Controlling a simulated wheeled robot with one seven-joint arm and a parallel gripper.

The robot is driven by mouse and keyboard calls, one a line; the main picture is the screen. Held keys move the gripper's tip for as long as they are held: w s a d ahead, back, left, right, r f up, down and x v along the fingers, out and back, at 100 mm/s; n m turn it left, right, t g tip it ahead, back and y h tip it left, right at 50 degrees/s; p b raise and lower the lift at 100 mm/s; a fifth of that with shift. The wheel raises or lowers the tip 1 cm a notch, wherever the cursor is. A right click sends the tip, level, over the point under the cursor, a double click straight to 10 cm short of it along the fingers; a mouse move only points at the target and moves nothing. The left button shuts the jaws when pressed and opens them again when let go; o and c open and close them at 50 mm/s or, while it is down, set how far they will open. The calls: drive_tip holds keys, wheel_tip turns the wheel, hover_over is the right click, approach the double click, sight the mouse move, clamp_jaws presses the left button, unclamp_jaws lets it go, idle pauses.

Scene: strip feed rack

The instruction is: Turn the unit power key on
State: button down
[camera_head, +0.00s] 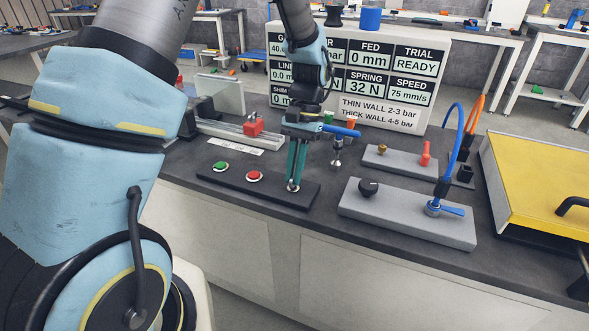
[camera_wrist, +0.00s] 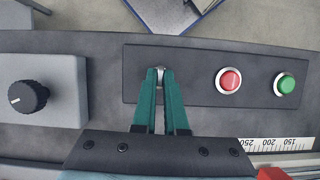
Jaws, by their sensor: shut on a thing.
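My gripper (camera_head: 295,178) points down at the right end of the black control strip (camera_head: 234,187). Its green fingers are shut on the small metallic power key (camera_head: 293,187), which stands in the strip. In the wrist view the key (camera_wrist: 159,71) shows between the fingertips of my gripper (camera_wrist: 159,78). The fingers hide most of the key, so I cannot tell which way it is turned. A red button (camera_head: 254,177) and a green button (camera_head: 220,166) sit on the same strip, left of the key in the head view.
A grey block with a black knob (camera_head: 368,187) and a blue lever (camera_head: 452,211) stands right of the strip. A display board (camera_head: 437,64) stands behind. A yellow-topped case (camera_head: 545,175) is at the right. A red clamp (camera_head: 253,126) sits on a rail behind the buttons.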

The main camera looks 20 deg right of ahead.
drive_tip(key=shift+n, duration=0.3)
drive_tip(key=c, duration=1)
unclamp_jaws()
drive_tip(key=shift+o, duration=0.2)
drive_tip(key=b+v, duration=0.2)
drive_tip(key=v, duration=0.8)
drive_tip(key=shift+w+r, duration=0.25)
drive_tip(key=shift+r, duration=0.15)
